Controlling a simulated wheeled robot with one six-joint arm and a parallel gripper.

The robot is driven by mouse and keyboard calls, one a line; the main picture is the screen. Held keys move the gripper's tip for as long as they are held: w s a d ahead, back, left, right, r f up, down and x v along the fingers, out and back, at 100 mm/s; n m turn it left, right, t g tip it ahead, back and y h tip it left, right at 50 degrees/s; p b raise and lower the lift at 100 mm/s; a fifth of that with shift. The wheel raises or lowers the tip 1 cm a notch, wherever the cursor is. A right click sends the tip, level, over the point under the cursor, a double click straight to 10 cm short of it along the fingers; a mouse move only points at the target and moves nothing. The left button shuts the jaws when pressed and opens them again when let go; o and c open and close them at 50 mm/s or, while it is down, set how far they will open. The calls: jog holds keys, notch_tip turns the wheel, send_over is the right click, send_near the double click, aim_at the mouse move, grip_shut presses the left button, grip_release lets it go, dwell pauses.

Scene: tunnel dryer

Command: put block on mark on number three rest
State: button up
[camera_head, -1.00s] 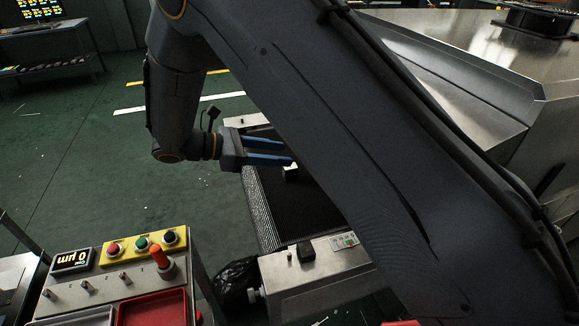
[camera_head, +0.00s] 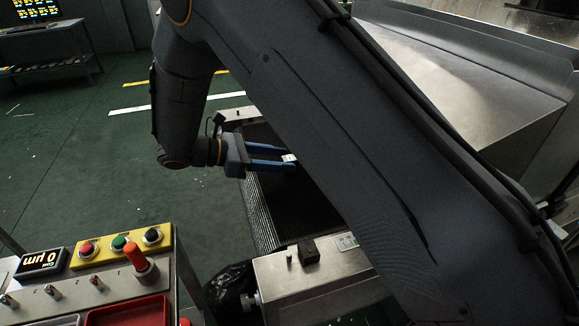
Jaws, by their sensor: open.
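My gripper (camera_head: 284,159) has two blue fingers, apart from each other, pointing right over the dark conveyor belt (camera_head: 290,212). A small whitish piece (camera_head: 290,158), perhaps the block, shows at the fingertips and seems to lie between them. I cannot tell whether either finger touches it. My arm hides its right side and much of the belt. I cannot make out a rest numbered three or a mark on one.
A control panel (camera_head: 100,272) with buttons, an orange-red lever (camera_head: 140,260) and a red tray (camera_head: 128,312) stands at lower left. A grey housing (camera_head: 325,272) with a small dark box (camera_head: 308,252) closes the belt's near end. Sloped metal sheeting (camera_head: 460,85) is at right. Green floor lies open at left.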

aim_at(300, 169)
jog(key=x, duration=0.4)
jog(key=p+x, duration=0.1)
jog(key=shift+d+r, duration=0.15)
jog(key=shift+d, duration=0.4)
jog(key=shift+w+d, duration=0.1)
jog(key=shift+d, duration=0.25)
grip_shut()
